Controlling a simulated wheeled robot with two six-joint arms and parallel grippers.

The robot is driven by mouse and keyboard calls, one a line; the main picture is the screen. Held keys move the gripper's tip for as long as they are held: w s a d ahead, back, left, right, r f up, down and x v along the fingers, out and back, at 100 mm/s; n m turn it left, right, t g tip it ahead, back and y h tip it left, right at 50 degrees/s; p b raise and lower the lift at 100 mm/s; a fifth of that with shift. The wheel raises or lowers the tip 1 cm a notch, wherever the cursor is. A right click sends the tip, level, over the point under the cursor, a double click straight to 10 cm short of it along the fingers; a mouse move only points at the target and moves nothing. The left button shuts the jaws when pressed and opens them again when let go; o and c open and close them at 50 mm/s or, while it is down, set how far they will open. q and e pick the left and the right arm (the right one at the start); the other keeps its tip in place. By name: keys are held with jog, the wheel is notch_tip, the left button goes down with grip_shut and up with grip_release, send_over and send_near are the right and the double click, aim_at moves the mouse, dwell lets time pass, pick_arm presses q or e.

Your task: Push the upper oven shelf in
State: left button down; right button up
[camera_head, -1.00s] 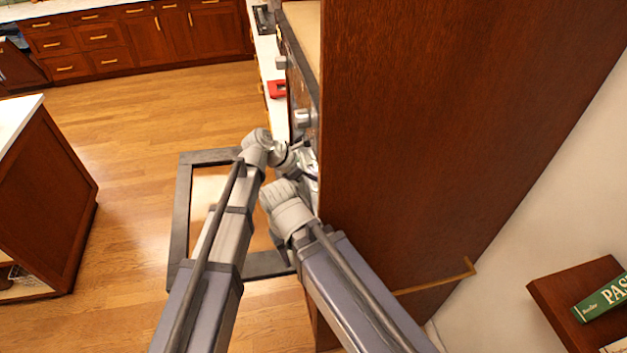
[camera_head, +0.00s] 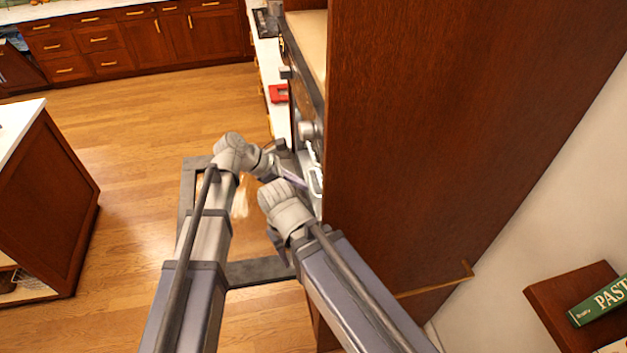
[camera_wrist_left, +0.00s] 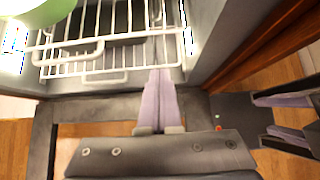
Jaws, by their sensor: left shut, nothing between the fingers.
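The open oven shows its dark door frame (camera_head: 187,210) lowered in the head view. White wire shelving (camera_wrist_left: 75,58) spans the oven opening in the wrist view; its edge also shows in the head view (camera_head: 317,180). Overlapping wires make it hard to tell the upper shelf from anything below. My left gripper (camera_wrist_left: 158,72) is shut and empty, its fingertips at the front wires; I cannot tell whether they touch. It also shows in the head view (camera_head: 295,179). My right gripper (camera_wrist_left: 300,120) shows at the right of the wrist view, fingers apart, below the oven's side.
A tall wooden cabinet side (camera_head: 430,150) stands right of the oven. A pale green rounded object (camera_wrist_left: 55,8) is at the upper left of the wrist view. A red object (camera_head: 278,93) lies on the counter. The wooden floor (camera_head: 130,130) is clear at left.

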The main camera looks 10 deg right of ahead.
pick_arm(q)
jog(key=p+v, duration=0.3)
jog(key=v, duration=0.2)
jog(key=shift+a+r, duration=0.15)
jog(key=shift+r, duration=0.15)
pick_arm(e)
notch_tip(320, 180, up, 4)
jog(key=shift+d+r, duration=0.1)
jog(key=shift+d, duration=0.05)
pick_arm(q)
jog(key=shift+a+f, duration=0.1)
